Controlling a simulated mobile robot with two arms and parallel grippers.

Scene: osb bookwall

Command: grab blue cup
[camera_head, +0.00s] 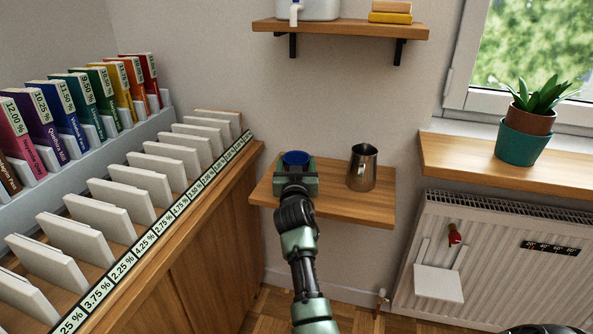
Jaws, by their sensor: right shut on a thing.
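The blue cup (296,157) stands at the left of a small wooden wall shelf, with only its dark blue top showing. My right gripper (296,172) reaches in from the bottom and is shut on the cup, its jaws at the cup's sides. The gripper hides the cup's lower part, so I cannot tell whether the cup touches the shelf. My left gripper is not in view.
A metal pitcher (362,167) stands close to the right on the same shelf (340,208). An upper shelf (340,30) hangs above. A book rack (150,185) fills the left. A radiator (490,255) and a sill with a potted plant (525,135) are at right.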

